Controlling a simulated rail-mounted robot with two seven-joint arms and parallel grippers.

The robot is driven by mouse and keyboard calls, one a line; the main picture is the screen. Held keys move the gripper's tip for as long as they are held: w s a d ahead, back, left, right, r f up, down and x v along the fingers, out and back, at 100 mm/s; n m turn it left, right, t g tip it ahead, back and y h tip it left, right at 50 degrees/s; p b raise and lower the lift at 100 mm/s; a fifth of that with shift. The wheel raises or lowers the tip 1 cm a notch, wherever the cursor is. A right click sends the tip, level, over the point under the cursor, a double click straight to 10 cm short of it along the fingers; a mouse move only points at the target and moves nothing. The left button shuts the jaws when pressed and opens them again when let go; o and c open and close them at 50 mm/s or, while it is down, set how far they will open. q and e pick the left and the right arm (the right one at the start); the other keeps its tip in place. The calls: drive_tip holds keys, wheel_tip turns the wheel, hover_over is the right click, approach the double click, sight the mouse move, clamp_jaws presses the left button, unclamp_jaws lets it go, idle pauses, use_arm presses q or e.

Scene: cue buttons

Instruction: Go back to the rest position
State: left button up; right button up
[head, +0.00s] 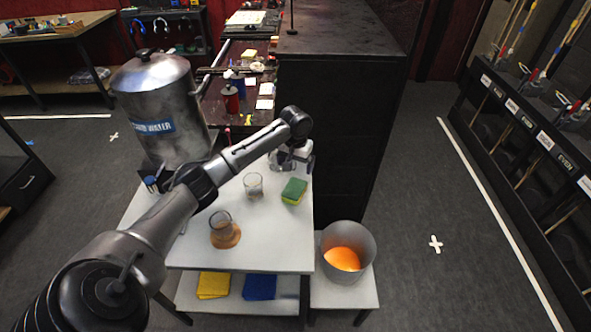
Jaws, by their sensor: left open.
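My left arm reaches in from the lower left across the white table (280,247). My left gripper (290,165) is open above the table's far right corner, and its fingers are partly hidden by the wrist. A green and yellow sponge (294,191) lies just in front of it, apart from it. A clear glass (253,186) stands left of the sponge. Another glass (221,224) stands nearer, with an orange-brown patch (230,238) at its foot. My right gripper does not show.
A large metal water dispenser (165,90) stands at the table's back left. A grey pot (357,262) with an orange inside stands on a low stand at right. Yellow (213,285) and blue cloths (260,287) lie on the lower shelf. A dark cabinet (325,130) stands behind.

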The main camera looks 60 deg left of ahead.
use_arm(q)
drive_tip(key=shift+r, duration=0.3)
idle(0.6)
